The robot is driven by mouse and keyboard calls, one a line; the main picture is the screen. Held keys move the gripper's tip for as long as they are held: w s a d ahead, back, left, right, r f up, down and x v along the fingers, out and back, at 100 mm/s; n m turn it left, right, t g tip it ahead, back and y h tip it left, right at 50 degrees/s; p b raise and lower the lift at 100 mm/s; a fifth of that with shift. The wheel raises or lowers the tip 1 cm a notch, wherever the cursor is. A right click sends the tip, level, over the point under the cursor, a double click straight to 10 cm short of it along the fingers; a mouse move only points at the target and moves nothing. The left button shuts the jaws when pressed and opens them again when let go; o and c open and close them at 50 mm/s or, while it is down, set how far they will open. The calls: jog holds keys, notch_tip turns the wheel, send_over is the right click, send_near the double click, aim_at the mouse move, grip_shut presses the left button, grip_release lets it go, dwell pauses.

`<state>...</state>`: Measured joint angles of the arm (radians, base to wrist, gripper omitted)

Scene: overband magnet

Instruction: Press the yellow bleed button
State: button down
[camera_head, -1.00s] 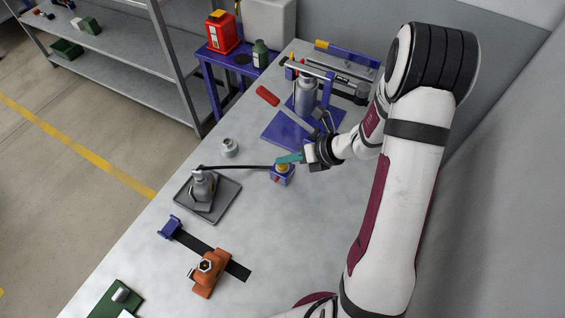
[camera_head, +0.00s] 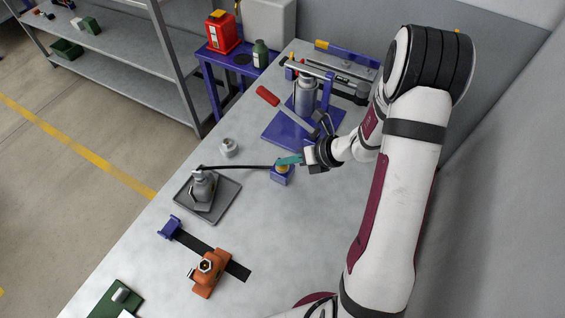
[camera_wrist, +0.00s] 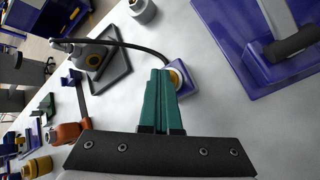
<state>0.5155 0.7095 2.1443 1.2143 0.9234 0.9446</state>
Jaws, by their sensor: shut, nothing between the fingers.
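The yellow bleed button (camera_wrist: 175,77) sits on a small blue block (camera_head: 280,179) on the bench, with a black hose running to it from the left. My gripper (camera_head: 279,161) has teal fingers that are shut and empty. In the wrist view the fingertips (camera_wrist: 161,72) lie right at the button's left side and cover part of it. In the head view the fingertips lie over the button's top. I cannot tell whether they touch the button.
A grey bottle-shaped jack (camera_head: 203,187) stands in a dark tray (camera_head: 226,205) to the left. A blue press frame (camera_head: 272,133) stands behind. An orange clamp (camera_head: 208,270) lies at the front left. A small grey fitting (camera_head: 229,148) stands nearby.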

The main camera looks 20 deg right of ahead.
aim_at(286, 168)
dwell(0.4)
jog(key=shift+r, duration=0.85)
jog(key=shift+r, duration=0.1)
jog(key=shift+r, duration=2.4)
